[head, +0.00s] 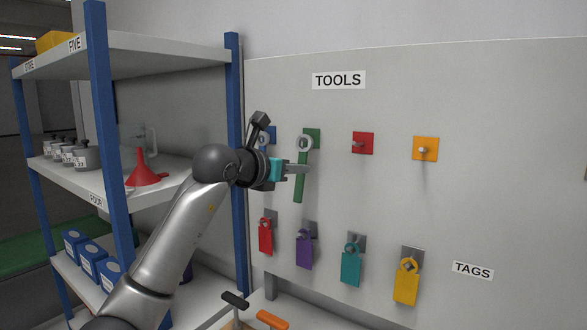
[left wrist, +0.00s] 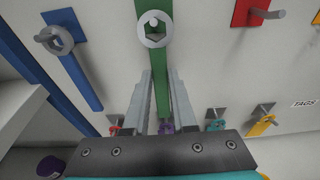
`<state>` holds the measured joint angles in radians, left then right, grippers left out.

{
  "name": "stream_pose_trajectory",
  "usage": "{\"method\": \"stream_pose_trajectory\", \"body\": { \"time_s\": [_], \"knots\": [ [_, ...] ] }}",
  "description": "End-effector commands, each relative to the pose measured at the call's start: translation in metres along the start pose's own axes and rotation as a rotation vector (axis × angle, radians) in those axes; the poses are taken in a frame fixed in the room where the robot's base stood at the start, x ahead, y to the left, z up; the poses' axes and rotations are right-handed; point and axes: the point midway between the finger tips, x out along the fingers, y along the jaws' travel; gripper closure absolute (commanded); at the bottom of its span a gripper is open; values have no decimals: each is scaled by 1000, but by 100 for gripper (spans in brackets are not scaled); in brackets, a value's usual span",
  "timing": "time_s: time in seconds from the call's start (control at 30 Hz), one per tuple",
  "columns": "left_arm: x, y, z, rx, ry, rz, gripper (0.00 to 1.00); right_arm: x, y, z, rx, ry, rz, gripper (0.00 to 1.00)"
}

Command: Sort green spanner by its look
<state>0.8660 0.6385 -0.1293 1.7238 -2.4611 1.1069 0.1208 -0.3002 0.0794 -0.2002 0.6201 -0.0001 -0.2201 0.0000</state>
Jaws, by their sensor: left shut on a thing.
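The green spanner (head: 299,182) is upright against the tool board, its grey ring end in front of the green hook plate (head: 314,135). Whether its ring is on the peg is unclear. My left gripper (head: 301,169) is shut on the green handle just below the ring. In the left wrist view the handle of the green spanner (left wrist: 160,72) runs between the two fingers (left wrist: 160,78), with the ring above them. My right gripper is not in view.
A blue spanner (left wrist: 80,77) hangs on the blue plate to the left. The red plate (head: 362,143) and orange plate (head: 425,149) have bare pegs. Coloured tags (head: 406,283) hang below. A shelf rack (head: 238,150) stands close left of my arm.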

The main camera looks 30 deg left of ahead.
Motion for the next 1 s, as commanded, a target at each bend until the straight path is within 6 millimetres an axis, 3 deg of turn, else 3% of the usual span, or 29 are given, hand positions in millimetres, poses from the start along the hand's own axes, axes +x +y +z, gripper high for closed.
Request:
{"method": "stream_pose_trajectory", "body": {
  "time_s": [0.37,0.4,0.7,1.0],
  "knots": [
    [0,0,0,0,2,0,100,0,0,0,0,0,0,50],
    [0,0,-1,0,2,0,73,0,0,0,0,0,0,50],
    [0,0,-1,0,2,0,41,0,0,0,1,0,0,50],
    [-1,0,-2,0,5,1,41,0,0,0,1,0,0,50]
  ]
}}
